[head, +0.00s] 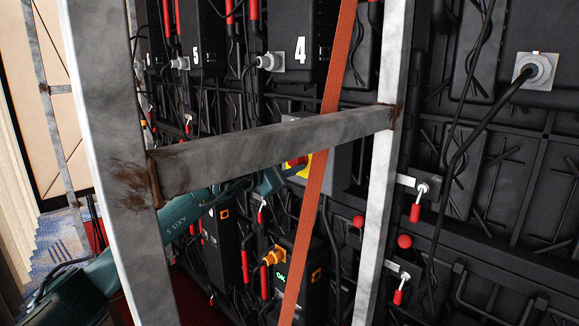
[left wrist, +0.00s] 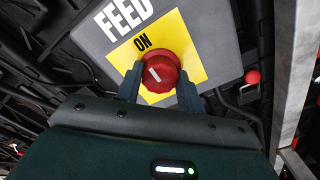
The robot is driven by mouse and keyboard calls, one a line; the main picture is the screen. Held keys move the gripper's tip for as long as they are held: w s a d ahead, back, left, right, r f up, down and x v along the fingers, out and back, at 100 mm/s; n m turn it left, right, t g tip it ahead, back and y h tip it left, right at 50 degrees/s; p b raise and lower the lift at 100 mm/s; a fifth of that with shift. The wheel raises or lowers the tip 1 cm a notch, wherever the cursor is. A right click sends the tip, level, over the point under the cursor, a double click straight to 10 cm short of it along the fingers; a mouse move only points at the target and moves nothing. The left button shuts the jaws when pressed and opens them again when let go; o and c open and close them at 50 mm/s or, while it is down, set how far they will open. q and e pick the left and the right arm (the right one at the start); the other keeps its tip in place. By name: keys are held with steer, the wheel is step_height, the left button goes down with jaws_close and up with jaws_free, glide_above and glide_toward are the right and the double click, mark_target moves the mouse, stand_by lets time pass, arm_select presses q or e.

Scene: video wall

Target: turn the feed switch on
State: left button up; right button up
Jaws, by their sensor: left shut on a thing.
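The feed switch is a red round knob (left wrist: 165,66) on a yellow plate (left wrist: 196,50), fixed to a grey box lettered FEED (left wrist: 100,45). ON is printed on the plate above the knob. A short white line shows on the knob's face; its exact angle against the ON mark is hard to judge. My left gripper (left wrist: 160,73) is shut on the knob, one finger on each side. In the head view the red knob (head: 296,162) shows partly behind the steel crossbar, with my left gripper (head: 280,176) at it. My right gripper is not in view.
A steel crossbar (head: 270,150) and two uprights (head: 120,160) stand in front of the switch; my left arm reaches behind them. An orange strap (head: 315,190) hangs close to the switch's right. Cables and red-handled latches (head: 416,205) cover the panel backs.

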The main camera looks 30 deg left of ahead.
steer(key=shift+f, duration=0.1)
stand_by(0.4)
arm_select(q)
steer(key=o, duration=1)
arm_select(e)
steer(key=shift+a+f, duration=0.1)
arm_select(q)
steer(key=b+v, duration=0.4)
steer(key=v, duration=0.9)
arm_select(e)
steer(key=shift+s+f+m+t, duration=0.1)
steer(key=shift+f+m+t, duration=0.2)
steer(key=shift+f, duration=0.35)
arm_select(q)
steer(key=shift+s+a, duration=0.1)
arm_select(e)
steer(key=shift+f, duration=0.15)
